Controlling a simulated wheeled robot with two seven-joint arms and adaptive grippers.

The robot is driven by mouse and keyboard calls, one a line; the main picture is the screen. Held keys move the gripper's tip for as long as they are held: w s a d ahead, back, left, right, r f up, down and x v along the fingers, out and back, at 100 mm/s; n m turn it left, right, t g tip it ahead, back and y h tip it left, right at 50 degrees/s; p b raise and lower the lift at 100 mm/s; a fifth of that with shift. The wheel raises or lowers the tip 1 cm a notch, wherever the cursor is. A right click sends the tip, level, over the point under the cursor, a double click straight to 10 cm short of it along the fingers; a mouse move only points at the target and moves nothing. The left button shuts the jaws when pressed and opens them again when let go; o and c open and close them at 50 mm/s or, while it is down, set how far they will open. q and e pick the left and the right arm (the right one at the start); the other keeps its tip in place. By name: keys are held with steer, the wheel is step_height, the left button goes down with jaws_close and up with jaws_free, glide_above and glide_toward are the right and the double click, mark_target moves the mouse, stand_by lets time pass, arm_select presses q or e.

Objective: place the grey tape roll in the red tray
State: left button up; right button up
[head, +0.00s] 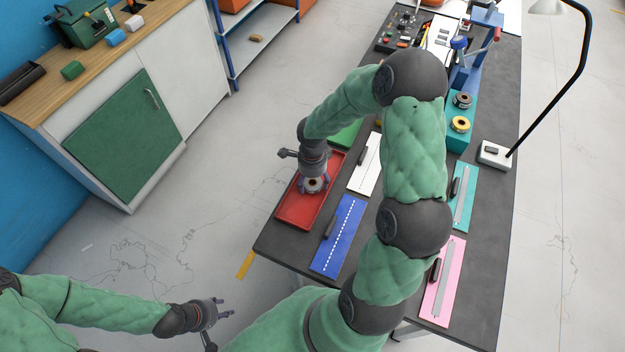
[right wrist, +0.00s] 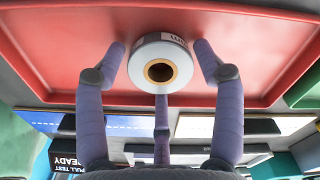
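The grey tape roll (right wrist: 160,63), with a tan core, is between the fingers of my right gripper (right wrist: 160,55), which are closed in around its rim. In the head view the roll (head: 313,184) shows under the right gripper, over the middle of the red tray (head: 294,213). The tray floor (right wrist: 60,45) fills the upper part of the right wrist view. I cannot tell whether the roll touches the tray floor. My left gripper (head: 224,313) is open and empty, low over the floor, away from the table.
A blue board (head: 338,236) and a white board (head: 365,165) lie right of the tray; a green tray (head: 346,135) is behind it. Pink (head: 443,282) and teal (head: 464,198) boards lie further right. More rolls sit on a teal block (head: 460,143). A lamp (head: 495,153) stands at the right edge.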

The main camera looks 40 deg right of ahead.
steer(key=shift+r, duration=0.15)
step_height(320, 180, up, 12)
steer(key=p, duration=0.3)
stand_by(0.4)
